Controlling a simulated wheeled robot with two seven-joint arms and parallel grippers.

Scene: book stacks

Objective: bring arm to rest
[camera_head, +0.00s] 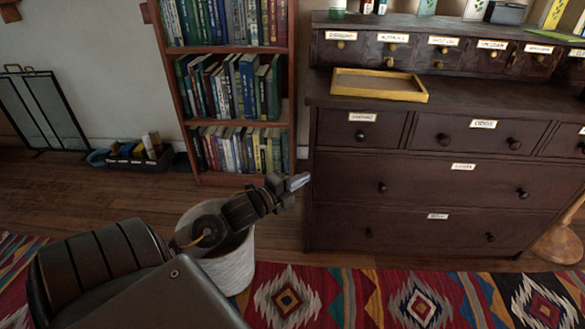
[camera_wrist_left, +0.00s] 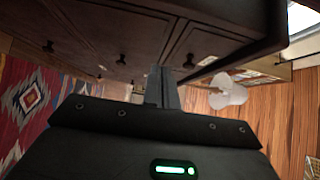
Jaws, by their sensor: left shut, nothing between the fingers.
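My left gripper (camera_head: 299,181) is in the middle of the head view, its arm coming in from the lower left. Its fingers are closed together and hold nothing. The fingertips are near the left edge of the dark wooden drawer cabinet (camera_head: 430,225), and I cannot tell how far apart they are. In the left wrist view the closed fingers (camera_wrist_left: 163,88) point toward the dark drawer fronts (camera_wrist_left: 110,35). My right gripper is not in view.
A white bin (camera_head: 232,268) stands partly behind my left arm. A bookcase (camera_head: 291,80) full of books is behind. A yellow-rimmed tray (camera_head: 425,96) lies on the cabinet ledge. A patterned rug (camera_head: 340,295) covers the floor in front.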

